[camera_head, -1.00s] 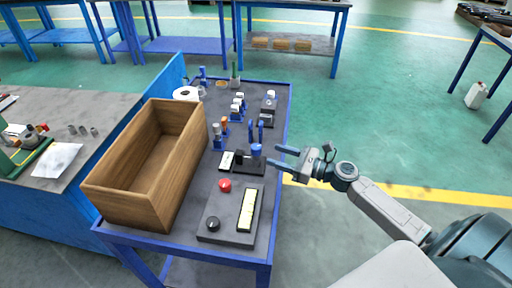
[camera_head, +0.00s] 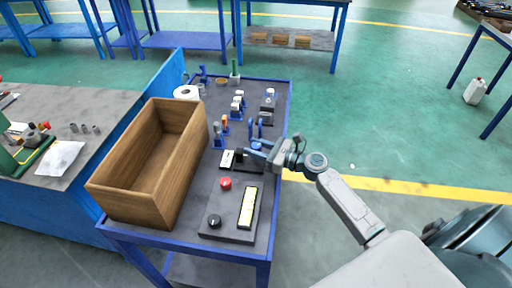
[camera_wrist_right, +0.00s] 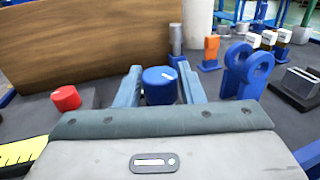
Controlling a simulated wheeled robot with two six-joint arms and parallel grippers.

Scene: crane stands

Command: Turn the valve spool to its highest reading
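The valve spool appears as a blue round knob (camera_wrist_right: 160,88) with a white mark on its top, in the middle of the right wrist view. My right gripper (camera_wrist_right: 160,76) is open, with one finger on each side of the knob. I cannot tell whether either finger touches it. In the head view my right gripper (camera_head: 254,149) reaches in from the right over the dark valve block (camera_head: 248,164) and largely hides the knob. No reading scale is legible. My left gripper is not in view.
A wooden box (camera_head: 128,203) stands left of the valve block. A red button (camera_head: 225,183), a black dial (camera_head: 214,220) and a yellow-white strip (camera_head: 248,208) sit in front. Two blue upright lugs (camera_wrist_right: 246,70) stand close to the right finger in the wrist view.

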